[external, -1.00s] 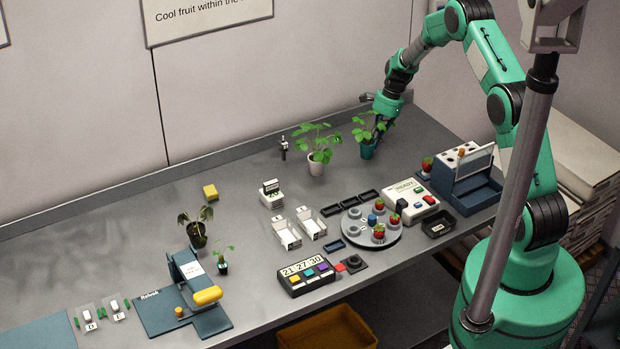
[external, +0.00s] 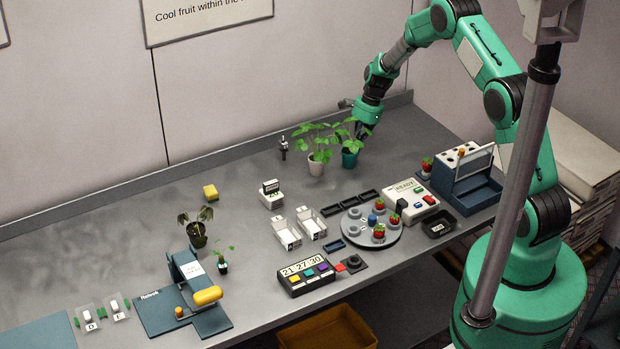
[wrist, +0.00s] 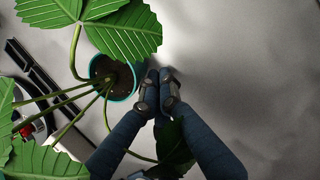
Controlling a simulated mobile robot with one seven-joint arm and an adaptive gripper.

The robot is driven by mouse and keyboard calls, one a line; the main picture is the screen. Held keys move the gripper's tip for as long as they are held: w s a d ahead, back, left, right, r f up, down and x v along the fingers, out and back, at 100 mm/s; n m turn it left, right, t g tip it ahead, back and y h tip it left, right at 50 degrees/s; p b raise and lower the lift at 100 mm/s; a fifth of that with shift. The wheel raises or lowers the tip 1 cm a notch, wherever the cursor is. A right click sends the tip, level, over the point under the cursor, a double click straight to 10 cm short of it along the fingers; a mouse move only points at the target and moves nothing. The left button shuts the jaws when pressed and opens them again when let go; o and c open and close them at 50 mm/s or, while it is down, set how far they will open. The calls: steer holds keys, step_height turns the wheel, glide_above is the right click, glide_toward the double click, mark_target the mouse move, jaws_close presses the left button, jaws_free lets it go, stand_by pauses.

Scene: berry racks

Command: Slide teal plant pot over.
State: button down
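The teal plant pot (external: 349,160) stands upright at the back of the table, with a leafy strawberry plant in it. It sits close to a white pot (external: 316,167) with a similar plant. In the wrist view, the teal rim and dark soil (wrist: 113,78) show left of my fingertips. My gripper (wrist: 160,92) is shut and empty, its fingertips together against or very near the pot's right side. A leaf lies between the finger links. In the external view my gripper (external: 361,132) is partly hidden by leaves, and contact cannot be made out.
A black clip-like stand (external: 283,148) is left of the white pot. Black trays (external: 350,202), a round turntable with berries (external: 370,237) and a white ready box (external: 410,198) lie in front.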

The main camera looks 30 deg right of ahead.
steer(key=shift+d, duration=1.85)
steer(key=v, duration=1)
steer(key=shift+p, duration=0.45)
steer(key=s+a+m+t+h+p, duration=0.1)
steer(key=s+a+m+p, duration=0.2)
steer(key=s+m, duration=0.4)
steer(key=s+a+m+t+h+p, duration=0.1)
steer(key=s+a+m+t+p, duration=0.1)
steer(key=s+a+m+p, duration=0.2)
steer(key=s+m+p, duration=0.1)
steer(key=s+m, duration=0.2)
steer(key=shift+m, duration=0.4)
steer(key=shift+w+f, duration=0.1)
steer(key=shift+f, duration=0.05)
